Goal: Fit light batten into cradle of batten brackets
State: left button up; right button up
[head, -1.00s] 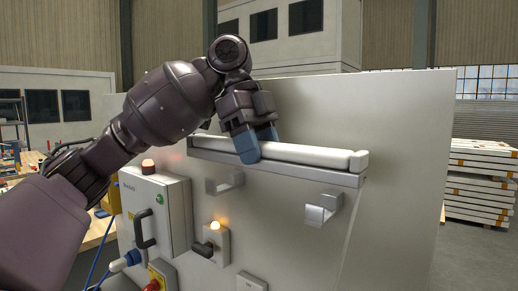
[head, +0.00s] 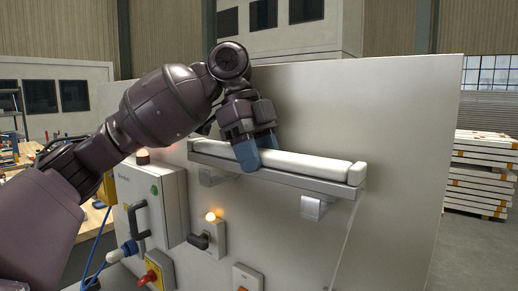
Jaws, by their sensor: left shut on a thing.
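Two grey batten brackets are on the panel: the left bracket (head: 214,178) and the right bracket (head: 314,207). Both show just under the batten, their upper parts hidden behind it. I cannot tell whether the batten touches them. My right gripper is not in view.
Below on the panel are a grey control box (head: 150,205) with a handle, a switch box with a lit orange lamp (head: 210,216), a yellow box with a red button (head: 152,275) and a socket plate (head: 247,280).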

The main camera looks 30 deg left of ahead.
aim_at(259, 175)
pick_arm(q)
jog(key=shift+f, duration=1.75)
dwell(1.9)
jog(key=o, duration=1.3)
jog(key=shift+o, duration=0.2)
jog(key=v, duration=1.1)
jog(key=shift+d, duration=0.15)
notch_tip(259, 175, up, 6)
